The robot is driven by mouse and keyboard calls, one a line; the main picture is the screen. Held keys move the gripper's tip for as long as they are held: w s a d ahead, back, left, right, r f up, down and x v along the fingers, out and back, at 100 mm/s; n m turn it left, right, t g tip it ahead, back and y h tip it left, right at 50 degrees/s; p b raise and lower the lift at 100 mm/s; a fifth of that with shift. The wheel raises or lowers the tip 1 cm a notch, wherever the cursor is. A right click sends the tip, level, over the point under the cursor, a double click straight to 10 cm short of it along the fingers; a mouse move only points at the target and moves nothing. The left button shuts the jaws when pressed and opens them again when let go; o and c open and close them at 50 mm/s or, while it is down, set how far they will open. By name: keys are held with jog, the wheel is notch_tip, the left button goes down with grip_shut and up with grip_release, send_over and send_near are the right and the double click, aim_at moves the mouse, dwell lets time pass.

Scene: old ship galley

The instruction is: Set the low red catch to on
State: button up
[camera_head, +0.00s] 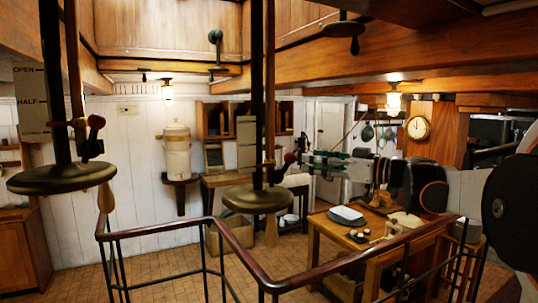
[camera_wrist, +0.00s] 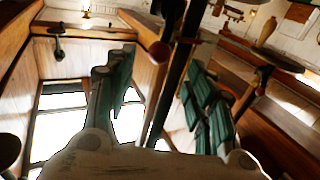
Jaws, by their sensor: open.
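Two red-knobbed catches sit on upright rods in the head view. The right red catch (camera_head: 290,158) is lower in the picture, on the right rod above its brass disc (camera_head: 258,199). The left red catch (camera_head: 96,121) is on the left rod, by a plate marked OPEN and HALF (camera_head: 31,103). My gripper (camera_head: 301,160) is open, just right of the right catch. In the wrist view a red knob (camera_wrist: 160,53) shows between the spread green fingers of my gripper (camera_wrist: 158,78), near their tips. I cannot tell whether they touch it.
A dark handrail (camera_head: 190,226) runs across the front, below the discs. A wooden table (camera_head: 345,232) with a plate and small items stands behind it at right. Another red knob (camera_wrist: 262,88) shows right of my fingers in the wrist view.

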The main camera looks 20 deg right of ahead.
aim_at(290, 158)
jog(key=p+x, duration=0.2)
jog(key=x, duration=0.6)
jog(key=shift+w+a, duration=0.1)
jog(key=shift+w, duration=0.15)
grip_shut()
